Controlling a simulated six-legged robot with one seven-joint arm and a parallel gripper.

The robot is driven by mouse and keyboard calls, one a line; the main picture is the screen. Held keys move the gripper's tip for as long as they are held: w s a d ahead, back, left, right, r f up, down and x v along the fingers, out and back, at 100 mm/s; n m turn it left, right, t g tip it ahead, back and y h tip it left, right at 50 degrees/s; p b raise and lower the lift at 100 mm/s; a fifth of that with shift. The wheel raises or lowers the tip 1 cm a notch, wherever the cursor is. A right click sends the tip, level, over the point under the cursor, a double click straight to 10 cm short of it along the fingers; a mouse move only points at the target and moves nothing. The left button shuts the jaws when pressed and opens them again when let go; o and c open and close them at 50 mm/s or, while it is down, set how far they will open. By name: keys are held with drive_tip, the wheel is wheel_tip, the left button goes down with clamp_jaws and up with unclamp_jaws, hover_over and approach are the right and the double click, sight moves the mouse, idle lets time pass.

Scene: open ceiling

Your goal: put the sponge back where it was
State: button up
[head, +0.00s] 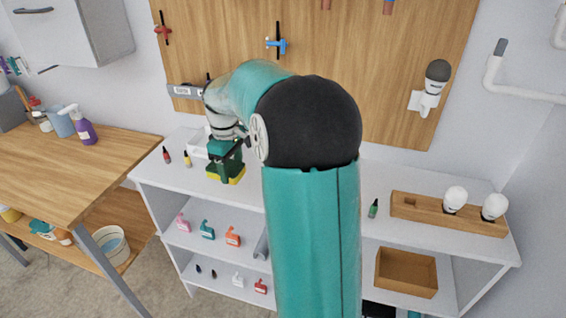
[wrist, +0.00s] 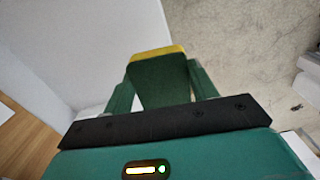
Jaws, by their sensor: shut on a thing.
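The sponge (head: 236,176), dark green with a yellow layer, is held at the top of the white shelf unit (head: 330,185), left of its middle in the head view. My gripper (head: 227,154) is shut on it from above, with the yellow side facing down. In the wrist view the sponge (wrist: 160,75) sits between the two green fingers, its yellow edge at the far end. I cannot tell whether the sponge touches the shelf top. My arm hides the middle of the shelf unit.
Red (head: 166,155) and yellow (head: 187,159) small bottles stand left of the sponge, near a white container (head: 198,145). A green bottle (head: 374,208) and a wooden block with bulbs (head: 425,211) are at the right. A wooden table (head: 70,170) stands at the left.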

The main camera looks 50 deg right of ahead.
drive_tip(key=s+d+r+n, duration=0.5)
drive_tip(key=s+d, duration=0.5)
drive_tip(key=d, duration=0.2)
drive_tip(key=shift+n, duration=0.3)
drive_tip(key=w+d+f, duration=0.4)
drive_tip(key=d, duration=0.1)
drive_tip(key=w+d+f, duration=0.5)
drive_tip(key=shift+w, duration=0.2)
drive_tip(key=shift+w+d+f, duration=0.2)
drive_tip(key=shift+w+f, duration=0.1)
drive_tip(key=shift+f, duration=1.6)
drive_tip(key=shift+f, duration=0.2)
drive_tip(key=o, duration=0.9)
drive_tip(key=shift+o, duration=0.2)
drive_tip(key=shift+r, duration=0.1)
